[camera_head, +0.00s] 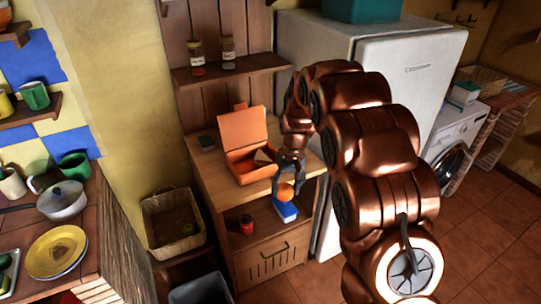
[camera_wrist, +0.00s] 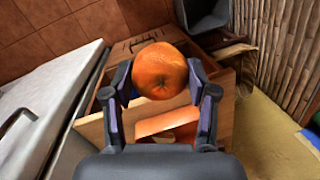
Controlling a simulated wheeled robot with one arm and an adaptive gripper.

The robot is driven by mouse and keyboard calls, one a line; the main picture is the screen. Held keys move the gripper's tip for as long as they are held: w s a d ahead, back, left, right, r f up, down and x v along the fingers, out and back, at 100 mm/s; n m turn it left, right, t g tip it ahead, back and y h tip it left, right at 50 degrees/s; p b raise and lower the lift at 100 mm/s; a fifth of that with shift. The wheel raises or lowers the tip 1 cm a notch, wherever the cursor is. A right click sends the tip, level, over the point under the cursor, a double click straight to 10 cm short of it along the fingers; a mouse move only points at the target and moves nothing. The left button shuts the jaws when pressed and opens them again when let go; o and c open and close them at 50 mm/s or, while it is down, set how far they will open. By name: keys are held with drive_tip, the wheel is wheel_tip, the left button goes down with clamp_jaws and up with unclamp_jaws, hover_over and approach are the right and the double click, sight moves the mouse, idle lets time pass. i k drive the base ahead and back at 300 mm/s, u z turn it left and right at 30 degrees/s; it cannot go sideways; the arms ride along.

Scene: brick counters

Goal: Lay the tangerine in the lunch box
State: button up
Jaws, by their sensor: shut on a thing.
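The tangerine (camera_head: 286,191) is held between the two fingers of my gripper (camera_head: 288,184), in front of the wooden cabinet's top edge. In the wrist view the tangerine (camera_wrist: 160,70) sits between the fingertips of my gripper (camera_wrist: 160,82), clear of other things. The orange lunch box (camera_head: 241,134) stands on the cabinet top with its lid raised, left of and behind my gripper.
The wooden cabinet (camera_head: 208,171) also bears a small dark item (camera_head: 206,142) at the back left. A blue container (camera_head: 286,212) and a red can (camera_head: 247,225) stand on its lower shelf. A white fridge (camera_head: 385,55) rises on the right. A wicker basket (camera_head: 160,207) is at the left.

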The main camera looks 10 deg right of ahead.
sight(246, 170)
drive_tip(key=u, duration=0.35)
drive_tip(key=i, duration=1)
drive_tip(key=u, duration=0.65)
